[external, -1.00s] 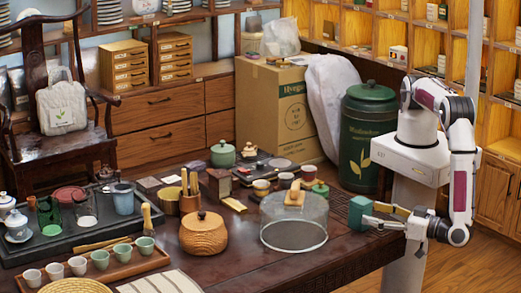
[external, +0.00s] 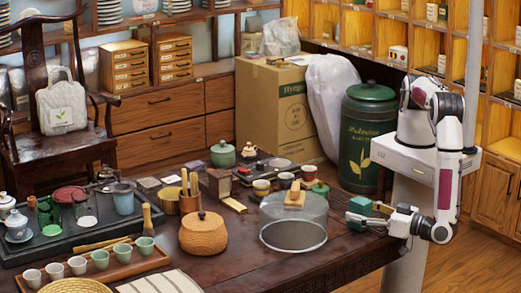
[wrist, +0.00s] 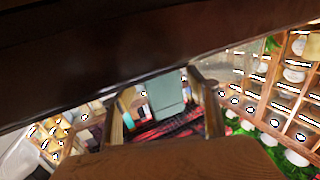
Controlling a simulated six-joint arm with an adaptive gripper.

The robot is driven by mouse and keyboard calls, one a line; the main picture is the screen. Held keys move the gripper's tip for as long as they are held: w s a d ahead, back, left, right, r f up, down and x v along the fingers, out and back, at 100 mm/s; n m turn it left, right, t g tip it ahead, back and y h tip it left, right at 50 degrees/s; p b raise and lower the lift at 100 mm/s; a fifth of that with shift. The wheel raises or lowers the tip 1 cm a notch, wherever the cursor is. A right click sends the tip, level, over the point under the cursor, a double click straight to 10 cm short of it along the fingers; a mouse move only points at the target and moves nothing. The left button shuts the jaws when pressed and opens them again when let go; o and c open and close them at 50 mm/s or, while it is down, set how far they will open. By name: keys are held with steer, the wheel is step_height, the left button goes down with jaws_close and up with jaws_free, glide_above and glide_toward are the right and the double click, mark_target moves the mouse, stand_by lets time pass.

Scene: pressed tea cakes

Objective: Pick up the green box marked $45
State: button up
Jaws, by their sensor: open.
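The green box (external: 360,205) stands near the right edge of the dark table in the external view. No price mark can be read on it. My gripper (external: 364,217) reaches in low from the right, with its fingers open at the box. The near finger hides the lower part of the box's front. In the wrist view the pale green box (wrist: 165,95) shows between the two spread fingers of my gripper (wrist: 163,108). I cannot tell whether either finger touches it.
A clear round cover (external: 293,235) with a wooden handle stands just left of the box. A woven lidded jar (external: 203,236) is farther left. A large dark green canister (external: 367,140) is behind. The front right tabletop is mostly clear.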

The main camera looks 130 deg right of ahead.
stand_by(0.5)
steer(key=c, duration=1.5)
steer(key=shift+o, duration=0.2)
steer(key=shift+r, duration=0.1)
steer(key=shift+r, duration=4.9)
